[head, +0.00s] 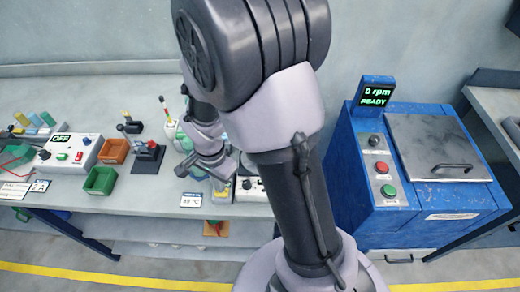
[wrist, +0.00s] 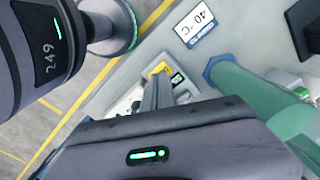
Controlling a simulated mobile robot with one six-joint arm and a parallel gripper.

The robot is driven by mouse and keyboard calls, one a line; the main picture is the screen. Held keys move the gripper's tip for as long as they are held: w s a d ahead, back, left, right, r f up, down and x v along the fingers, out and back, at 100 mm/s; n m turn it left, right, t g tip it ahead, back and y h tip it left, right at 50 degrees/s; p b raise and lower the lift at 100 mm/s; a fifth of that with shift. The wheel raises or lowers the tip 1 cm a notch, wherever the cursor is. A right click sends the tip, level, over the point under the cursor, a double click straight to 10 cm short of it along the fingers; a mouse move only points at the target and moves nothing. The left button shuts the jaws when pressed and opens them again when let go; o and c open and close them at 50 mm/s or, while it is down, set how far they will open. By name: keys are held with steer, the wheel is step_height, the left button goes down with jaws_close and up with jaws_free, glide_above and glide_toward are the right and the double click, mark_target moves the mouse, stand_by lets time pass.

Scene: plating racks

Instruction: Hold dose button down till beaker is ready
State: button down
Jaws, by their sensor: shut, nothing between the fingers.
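My gripper (head: 222,183) is shut and empty, pointing down at the bench just behind its front edge. In the wrist view its closed fingers (wrist: 158,88) reach toward a small device with a yellow part (wrist: 159,68) and a small lit green display (wrist: 177,79). The fingers cover part of this device, so I cannot tell whether they touch or press a button. In the head view the yellow part (head: 221,191) shows right below my gripper, beside a white box with a dark knob (head: 248,184). I cannot make out the beaker or its fill.
A white box reading OFF (head: 66,151), green (head: 100,180) and orange bins (head: 114,151), and a black stand (head: 148,155) are to the left. A blue machine reading 0 rpm READY (head: 375,95) stands right. A green cylinder (wrist: 255,95) is close beside my gripper.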

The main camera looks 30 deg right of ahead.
steer(key=shift+f, duration=0.15)
stand_by(0.4)
steer(key=shift+f+b, duration=0.9)
steer(key=shift+b, duration=0.1)
steer(key=shift+r, duration=0.1)
stand_by(0.9)
step_height(320, 180, up, 7)
steer(key=p, duration=0.5)
steer(key=shift+r+p, duration=0.1)
steer(key=shift+p, duration=0.2)
